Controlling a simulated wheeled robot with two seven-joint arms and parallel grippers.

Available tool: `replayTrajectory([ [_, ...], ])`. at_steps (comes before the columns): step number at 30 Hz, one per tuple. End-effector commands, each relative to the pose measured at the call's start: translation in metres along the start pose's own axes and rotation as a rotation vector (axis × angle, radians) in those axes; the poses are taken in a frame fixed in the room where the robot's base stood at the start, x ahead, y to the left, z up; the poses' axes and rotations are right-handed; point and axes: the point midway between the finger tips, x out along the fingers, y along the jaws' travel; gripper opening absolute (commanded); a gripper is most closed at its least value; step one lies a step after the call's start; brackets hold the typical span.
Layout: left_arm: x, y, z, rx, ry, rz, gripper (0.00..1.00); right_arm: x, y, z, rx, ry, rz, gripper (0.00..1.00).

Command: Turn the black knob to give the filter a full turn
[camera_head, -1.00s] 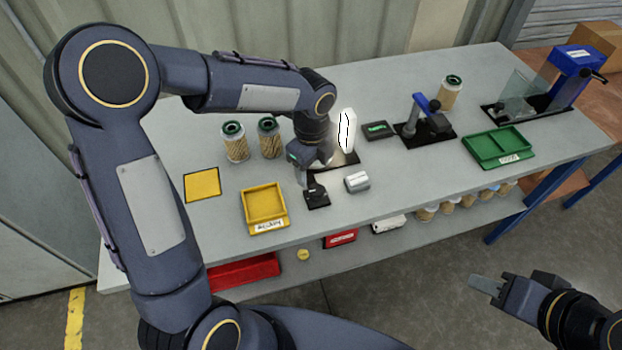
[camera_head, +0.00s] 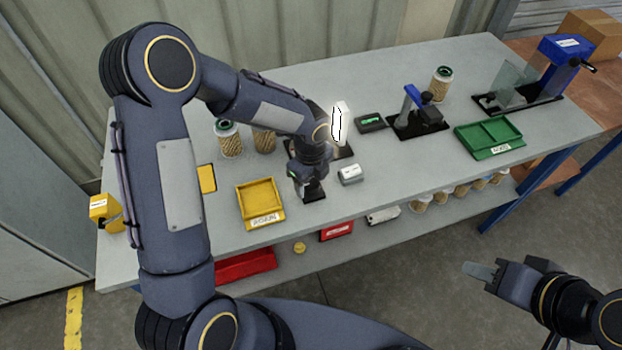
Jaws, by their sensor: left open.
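A small black base (camera_head: 316,195) lies near the table's front edge, right of the yellow tray. My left gripper (camera_head: 309,188) points down over it, jaws open. The gripper covers most of the base's top, so I cannot make out the black knob or whether the fingers touch it. Behind it, a lit white panel (camera_head: 340,122) stands on a dark plate (camera_head: 345,153). My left arm hides the area in front of the panel, and no filter is visible there. Two filter cartridges (camera_head: 229,140) (camera_head: 264,141) stand to the left. My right gripper (camera_head: 482,272) is off the table; its finger gap cannot be made out.
A yellow tray (camera_head: 241,217) and a grey-white box (camera_head: 350,174) flank the black base. A small black display (camera_head: 371,122), a blue-armed fixture (camera_head: 412,95), a green tray (camera_head: 480,152) and a blue press (camera_head: 560,65) stand to the right. A yellow device (camera_head: 103,209) stands at the left edge.

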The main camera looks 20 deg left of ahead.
Motion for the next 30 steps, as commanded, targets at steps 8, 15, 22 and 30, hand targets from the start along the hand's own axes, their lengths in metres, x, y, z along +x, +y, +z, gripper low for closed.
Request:
replayTrajectory([
  [8,0.000,0.000,0.000,0.000,0.000,0.000,0.27,0.000,0.000,0.000,0.000,0.000,0.000,0.36],
  [15,0.000,0.000,0.000,-0.005,0.000,0.000,0.15,0.001,0.000,0.000,0.000,0.000,0.000,0.36],
  [22,0.001,0.000,0.001,-0.069,-0.003,0.000,0.15,0.005,0.003,0.003,0.000,0.000,0.000,0.36],
  [30,0.002,0.000,0.000,-0.262,-0.007,-0.002,0.15,0.018,0.008,0.009,0.000,0.000,0.000,0.36],
])
